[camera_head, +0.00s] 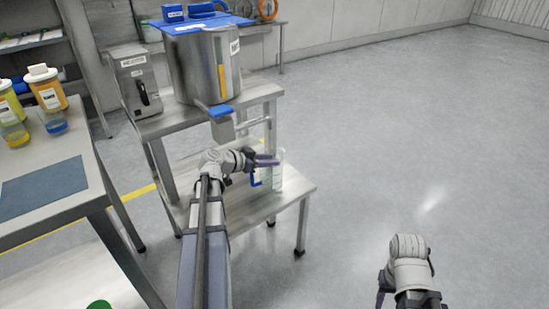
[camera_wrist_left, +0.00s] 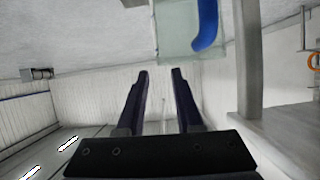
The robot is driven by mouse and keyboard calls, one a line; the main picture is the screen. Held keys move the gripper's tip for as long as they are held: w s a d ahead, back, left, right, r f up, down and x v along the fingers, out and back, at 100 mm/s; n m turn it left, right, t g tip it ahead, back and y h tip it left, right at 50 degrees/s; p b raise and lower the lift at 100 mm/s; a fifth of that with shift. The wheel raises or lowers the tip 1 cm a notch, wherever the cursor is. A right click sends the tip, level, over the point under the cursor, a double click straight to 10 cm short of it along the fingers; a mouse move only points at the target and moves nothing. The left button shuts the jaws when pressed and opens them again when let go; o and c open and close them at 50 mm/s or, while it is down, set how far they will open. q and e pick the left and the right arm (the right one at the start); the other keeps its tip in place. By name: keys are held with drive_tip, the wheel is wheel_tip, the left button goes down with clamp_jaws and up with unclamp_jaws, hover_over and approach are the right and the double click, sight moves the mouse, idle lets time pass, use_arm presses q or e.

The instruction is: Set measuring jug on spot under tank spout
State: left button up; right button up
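The measuring jug (camera_head: 278,171) is clear with a blue handle and stands on the low steel shelf, partly behind my left gripper. In the left wrist view the jug (camera_wrist_left: 178,35) shows at the top, beyond the fingertips, with its blue handle on the right. My left gripper (camera_head: 268,160) is beside the jug; its two dark fingers (camera_wrist_left: 160,72) are apart with nothing between them. The steel tank (camera_head: 200,68) has a blue-topped spout (camera_head: 222,122) above and left of the jug. No marked spot is visible; my arm hides part of the shelf. My right gripper (camera_head: 383,291) is mostly hidden by its wrist.
The tank and a grey control box (camera_head: 136,82) stand on the upper steel stand (camera_head: 262,90), above the lower shelf (camera_head: 292,188). The floor at right is clear.

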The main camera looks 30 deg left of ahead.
use_arm(q)
drive_tip(key=p+v, duration=0.3)
drive_tip(key=v, duration=0.6)
drive_tip(key=s+d+f+g, duration=0.1)
drive_tip(key=d+f+g, duration=0.35)
drive_tip(key=d, duration=0.85)
drive_tip(key=s+d+f+g, duration=0.1)
drive_tip(key=d+f+g, duration=0.35)
drive_tip(key=d, duration=0.85)
drive_tip(key=s+d+f+g+y, duration=0.1)
drive_tip(key=s+d+f+y, duration=0.1)
drive_tip(key=s+d, duration=0.3)
drive_tip(key=s+d+f+n+g+y, duration=0.1)
drive_tip(key=s+d+f+g+y, duration=0.1)
drive_tip(key=s+d+y, duration=0.2)
drive_tip(key=s+d, duration=0.2)
drive_tip(key=d, duration=0.2)
drive_tip(key=shift+g, duration=0.3)
